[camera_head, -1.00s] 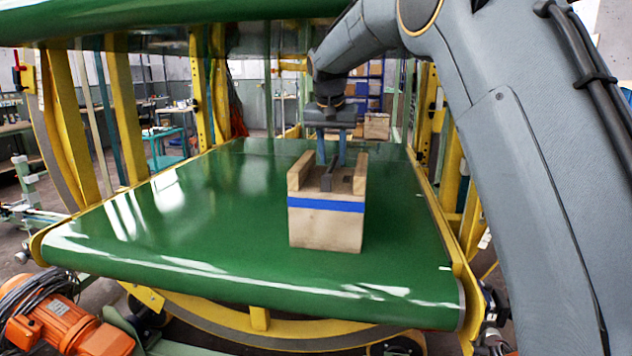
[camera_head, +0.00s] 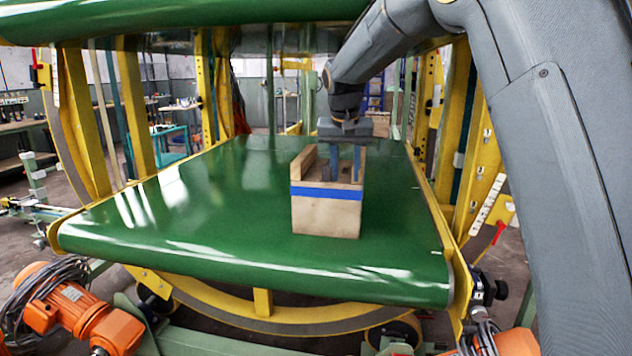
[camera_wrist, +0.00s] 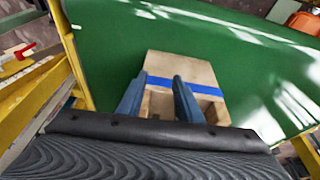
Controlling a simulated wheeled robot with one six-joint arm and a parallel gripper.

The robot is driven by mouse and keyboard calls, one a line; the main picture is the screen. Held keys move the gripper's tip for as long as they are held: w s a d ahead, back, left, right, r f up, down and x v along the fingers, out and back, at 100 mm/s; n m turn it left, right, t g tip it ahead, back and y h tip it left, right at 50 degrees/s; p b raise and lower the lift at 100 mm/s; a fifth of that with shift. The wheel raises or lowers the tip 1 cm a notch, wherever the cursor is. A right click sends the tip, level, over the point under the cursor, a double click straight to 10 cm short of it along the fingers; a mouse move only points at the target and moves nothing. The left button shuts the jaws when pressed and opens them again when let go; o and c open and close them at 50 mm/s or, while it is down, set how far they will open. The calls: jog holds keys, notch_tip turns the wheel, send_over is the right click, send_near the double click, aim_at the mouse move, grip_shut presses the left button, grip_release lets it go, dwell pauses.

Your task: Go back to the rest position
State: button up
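A light wooden box (camera_head: 325,218) with a blue stripe stands upright on the green conveyor belt (camera_head: 220,225), near its front end. Its top has raised side walls with a hollow between them. The box also shows in the wrist view (camera_wrist: 172,68). My gripper (camera_head: 346,178) is above and behind the right half of the box. In the wrist view its two blue-grey fingers (camera_wrist: 158,86) are spread apart, with nothing visible held between them. The fingers' lower ends are partly hidden behind the box in the head view, so I cannot tell whether they touch it.
Yellow frame posts (camera_head: 135,115) stand on both sides of the belt. A green upper belt (camera_head: 180,20) hangs overhead, close to my arm. An orange motor (camera_head: 75,310) sits low at the front left. The belt's left part is clear.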

jog(key=s+d+f+g, duration=0.1)
jog(key=s+d+f, duration=0.2)
jog(key=s, duration=1)
jog(key=s+d+f+n+g, duration=0.1)
jog(key=s+d+f, duration=0.3)
jog(key=s+f, duration=0.5)
jog(key=s+d+f+g, duration=0.1)
jog(key=s+d+f, duration=0.3)
jog(key=s, duration=1.3)
notch_tip(320, 180, down, 3)
jog(key=shift+s+d+n+g+y, duration=0.25)
jog(key=shift+s+n+g+y, duration=0.1)
jog(key=shift+n+g+y, duration=0.05)
